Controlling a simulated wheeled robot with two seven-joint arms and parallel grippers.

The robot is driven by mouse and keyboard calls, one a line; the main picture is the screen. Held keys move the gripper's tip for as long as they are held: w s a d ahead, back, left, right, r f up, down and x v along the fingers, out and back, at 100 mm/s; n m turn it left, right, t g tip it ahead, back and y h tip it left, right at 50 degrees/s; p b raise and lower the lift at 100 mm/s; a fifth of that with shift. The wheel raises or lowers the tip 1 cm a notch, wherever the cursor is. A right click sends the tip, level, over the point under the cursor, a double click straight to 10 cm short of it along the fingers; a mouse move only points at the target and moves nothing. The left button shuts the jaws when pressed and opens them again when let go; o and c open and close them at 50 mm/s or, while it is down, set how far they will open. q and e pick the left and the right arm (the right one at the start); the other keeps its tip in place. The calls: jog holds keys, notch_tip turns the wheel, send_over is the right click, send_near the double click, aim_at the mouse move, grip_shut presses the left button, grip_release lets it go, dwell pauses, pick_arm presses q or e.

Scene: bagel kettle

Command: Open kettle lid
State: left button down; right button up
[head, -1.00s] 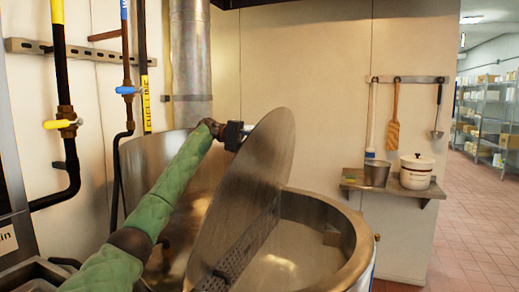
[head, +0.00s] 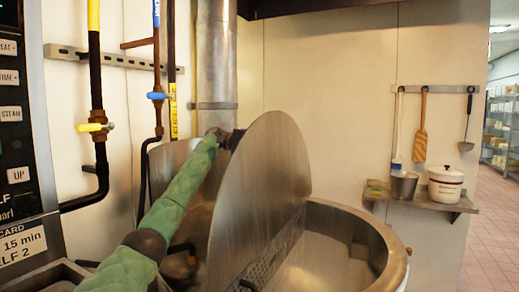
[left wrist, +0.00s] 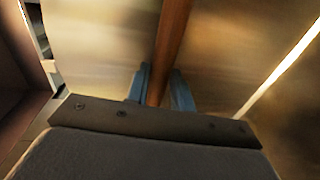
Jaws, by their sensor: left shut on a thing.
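The kettle lid (head: 262,200) is a large steel disc, raised and standing steeply tilted at the left side of the kettle. The round steel kettle (head: 385,255) lies open to its right, with its inside showing. My left arm comes in from the left, and its gripper is behind the lid's upper edge, mostly hidden in the head view. In the left wrist view, the blue fingers of my left gripper (left wrist: 158,90) are shut around a brown rod-like handle (left wrist: 172,35) against a metal surface. My right gripper is in neither view.
A wall shelf (head: 425,199) holds a metal pot (head: 403,186) and a white lidded crock (head: 445,184), with utensils hanging above. Pipes with a yellow valve (head: 90,127) and a blue valve (head: 155,96) run down the left wall. A control panel (head: 15,120) stands at far left.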

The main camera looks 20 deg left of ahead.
pick_arm(q)
jog(key=shift+w+d+f, duration=0.15)
jog(key=shift+f, duration=0.7)
jog(key=c, duration=1.3)
grip_release()
jog(key=shift+f, duration=0.1)
jog(key=shift+c, duration=0.2)
jog(key=shift+o, duration=0.5)
jog(key=shift+w, duration=0.15)
jog(key=shift+r, duration=0.45)
